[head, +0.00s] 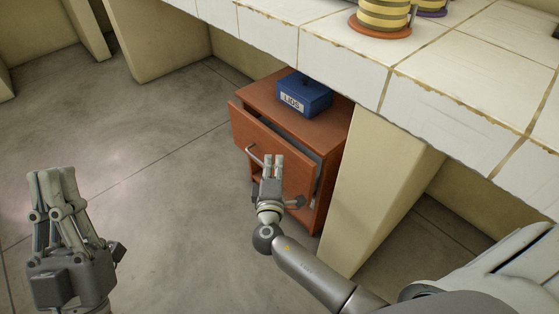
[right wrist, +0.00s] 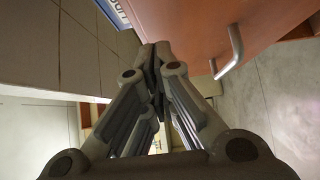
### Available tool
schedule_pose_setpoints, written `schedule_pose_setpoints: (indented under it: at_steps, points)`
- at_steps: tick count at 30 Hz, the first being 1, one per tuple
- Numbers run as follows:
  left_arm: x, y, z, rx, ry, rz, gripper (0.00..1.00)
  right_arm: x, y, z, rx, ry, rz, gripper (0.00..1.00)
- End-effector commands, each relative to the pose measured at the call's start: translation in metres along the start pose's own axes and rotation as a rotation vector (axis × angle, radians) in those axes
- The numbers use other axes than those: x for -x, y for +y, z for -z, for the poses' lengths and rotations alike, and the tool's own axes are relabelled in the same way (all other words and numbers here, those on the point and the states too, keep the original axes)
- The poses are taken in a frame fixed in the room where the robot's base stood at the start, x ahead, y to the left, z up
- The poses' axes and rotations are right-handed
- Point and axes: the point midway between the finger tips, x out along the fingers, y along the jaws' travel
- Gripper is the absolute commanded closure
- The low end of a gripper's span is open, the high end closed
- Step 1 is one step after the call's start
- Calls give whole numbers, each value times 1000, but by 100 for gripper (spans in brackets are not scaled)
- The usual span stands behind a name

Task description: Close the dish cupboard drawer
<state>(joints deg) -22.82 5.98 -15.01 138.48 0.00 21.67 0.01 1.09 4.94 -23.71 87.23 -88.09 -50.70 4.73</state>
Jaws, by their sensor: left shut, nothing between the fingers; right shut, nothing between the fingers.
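The dish cupboard (head: 335,130) is a reddish-brown cabinet under the tiled counter. Its drawer (head: 250,131) stands partly out, with a dark gap behind the front. The pale bar handle (head: 254,156) is on the front, and it also shows in the right wrist view (right wrist: 234,52). My right gripper (head: 272,157) is shut and empty at the drawer front, just right of the handle; I cannot tell whether it touches. Its fingertips show close to the front in the right wrist view (right wrist: 155,52). My left gripper (head: 52,175) is shut and empty over the floor, far left of the cupboard.
A blue box labelled LIDS (head: 304,94) sits on the cupboard top. A cream support wall (head: 375,180) stands right of the cupboard. The white tiled counter (head: 450,95) overhangs, with striped jars (head: 382,14) on it. The grey floor (head: 160,150) left of the drawer is clear.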

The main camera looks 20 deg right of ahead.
Motion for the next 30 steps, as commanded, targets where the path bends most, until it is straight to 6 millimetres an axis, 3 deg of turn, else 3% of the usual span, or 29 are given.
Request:
schedule_pose_setpoints:
  at_steps: [6,20,30]
  points:
    - [1,1,8,3,43,-2,100,-14,1,-14,-1,1,-1,100]
    - [2,1,10,3,57,-2,100,-20,0,-21,0,1,-1,100]
    - [7,4,36,11,200,-6,100,-48,1,-48,-2,0,-1,100]
